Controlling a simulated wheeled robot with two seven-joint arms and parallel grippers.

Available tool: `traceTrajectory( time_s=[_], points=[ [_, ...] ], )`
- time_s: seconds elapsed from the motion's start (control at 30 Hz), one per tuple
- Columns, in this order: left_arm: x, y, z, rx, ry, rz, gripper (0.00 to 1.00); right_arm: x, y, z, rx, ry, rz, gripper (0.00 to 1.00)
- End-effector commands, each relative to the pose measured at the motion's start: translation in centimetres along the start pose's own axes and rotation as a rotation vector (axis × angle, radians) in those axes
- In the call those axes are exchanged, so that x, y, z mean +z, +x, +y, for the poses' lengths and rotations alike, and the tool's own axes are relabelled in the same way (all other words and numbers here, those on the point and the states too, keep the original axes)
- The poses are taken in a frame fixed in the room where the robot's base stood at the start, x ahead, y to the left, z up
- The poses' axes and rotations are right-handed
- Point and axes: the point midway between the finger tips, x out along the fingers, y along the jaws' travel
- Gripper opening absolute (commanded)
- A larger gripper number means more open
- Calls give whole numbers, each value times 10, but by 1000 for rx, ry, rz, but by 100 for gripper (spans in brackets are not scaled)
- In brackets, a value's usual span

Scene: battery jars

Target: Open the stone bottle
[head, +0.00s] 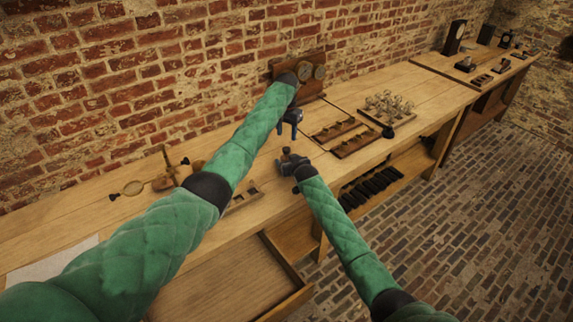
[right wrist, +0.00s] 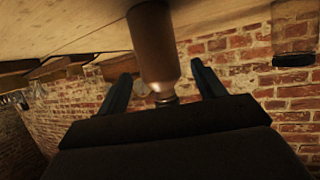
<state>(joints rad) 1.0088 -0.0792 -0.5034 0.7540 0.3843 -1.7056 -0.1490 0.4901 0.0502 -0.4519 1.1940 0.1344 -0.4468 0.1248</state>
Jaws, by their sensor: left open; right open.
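The brown stone bottle (right wrist: 156,45) shows in the right wrist view, where the bench is at the top of the picture, so it appears upside down. Its pale shoulder tapers to a short neck with a dark top. My right gripper (right wrist: 161,70) is open, with one finger on either side of the bottle's upper part and gaps on both sides. In the head view my right gripper (head: 285,158) is over the bench's front part; I cannot make out the bottle there. My left gripper (head: 287,128) is open and empty, just beyond the right one.
Slotted wooden racks (head: 355,145) and a tray of glassware (head: 371,113) stand right of my grippers. A wooden panel with dials (head: 301,91) stands by the wall. A drawer (head: 230,285) is open below the bench.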

Motion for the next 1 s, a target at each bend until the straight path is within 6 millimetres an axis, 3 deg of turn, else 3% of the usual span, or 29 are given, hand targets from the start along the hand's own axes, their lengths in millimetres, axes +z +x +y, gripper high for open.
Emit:
traceTrajectory(
  time_s=[0.23,0.6,0.93,1.0],
  points=[
    [0,0,0,0,0,0,47,0,20,0,0,0,-1,69],
    [0,0,0,0,0,0,47,0,23,0,0,-1,0,69],
    [0,0,0,0,0,0,47,1,23,0,0,0,-1,4],
    [0,0,0,-1,-1,1,56,1,23,0,0,0,-1,2]
  ],
)
